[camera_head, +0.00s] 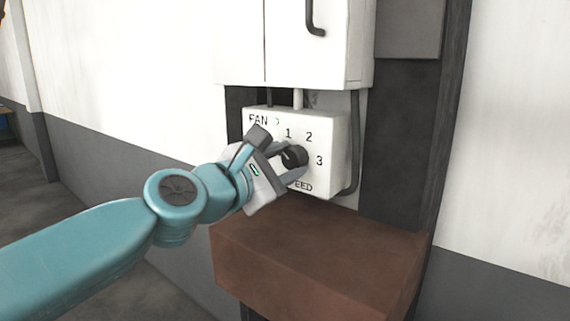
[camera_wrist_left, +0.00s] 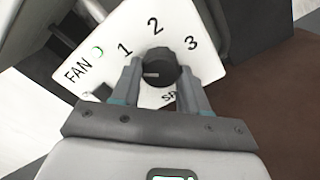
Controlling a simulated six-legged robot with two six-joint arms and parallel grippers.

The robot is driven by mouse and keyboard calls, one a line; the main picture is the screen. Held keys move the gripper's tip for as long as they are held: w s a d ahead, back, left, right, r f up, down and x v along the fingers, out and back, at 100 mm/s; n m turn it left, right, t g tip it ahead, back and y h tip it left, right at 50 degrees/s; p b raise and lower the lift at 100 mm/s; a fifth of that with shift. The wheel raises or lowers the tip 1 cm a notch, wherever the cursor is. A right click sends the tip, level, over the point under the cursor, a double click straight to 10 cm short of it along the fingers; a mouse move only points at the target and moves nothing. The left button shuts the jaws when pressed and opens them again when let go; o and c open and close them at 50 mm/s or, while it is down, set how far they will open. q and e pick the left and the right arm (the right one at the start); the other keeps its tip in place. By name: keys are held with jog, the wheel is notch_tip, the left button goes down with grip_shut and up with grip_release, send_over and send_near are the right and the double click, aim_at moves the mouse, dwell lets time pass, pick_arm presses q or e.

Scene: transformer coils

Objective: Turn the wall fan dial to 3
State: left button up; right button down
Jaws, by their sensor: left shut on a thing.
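The fan dial (camera_head: 294,156) is a round black knob on a white control box (camera_head: 335,140) marked FAN, 1, 2, 3 and, partly hidden, SPEED. My left gripper (camera_head: 290,162) comes in from the left and is shut on the dial, one finger on each side. In the left wrist view, the dial (camera_wrist_left: 160,65) sits between the fingertips of the left gripper (camera_wrist_left: 160,78). A short pale mark on the dial points to the left in that view, away from the 3. My right gripper is not in view.
A white cabinet (camera_head: 320,50) with a dark handle hangs above the box. A brown block-like ledge (camera_head: 315,260) juts out below it. A grey conduit (camera_head: 354,150) runs down the box's right side. A dark post (camera_head: 405,150) stands to the right.

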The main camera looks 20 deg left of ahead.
pick_arm(q)
jog(key=m, duration=0.3)
jog(key=shift+m, duration=0.4)
jog(key=m+b, duration=0.1)
jog(key=m, duration=0.2)
jog(key=shift+m, duration=0.3)
jog(key=m, duration=0.3)
jog(key=shift+m+b, duration=0.4)
jog(key=m+b, duration=0.1)
jog(key=m, duration=0.2)
jog(key=shift+m, duration=0.3)
jog(key=m+b, duration=0.1)
jog(key=m, duration=0.2)
jog(key=shift+d+f+m+b, duration=0.1)
jog(key=shift+f+m+b, duration=0.05)
jog(key=shift+m+b, duration=0.2)
jog(key=m+b, duration=0.1)
jog(key=m, duration=0.2)
jog(key=shift+m+b, duration=0.25)
jog(key=shift+b, duration=0.1)
jog(key=m+b, duration=0.1)
jog(key=m, duration=0.2)
jog(key=shift+d+m+b, duration=0.1)
jog(key=shift+m+b, duration=0.45)
jog(key=shift+m, duration=1.15)
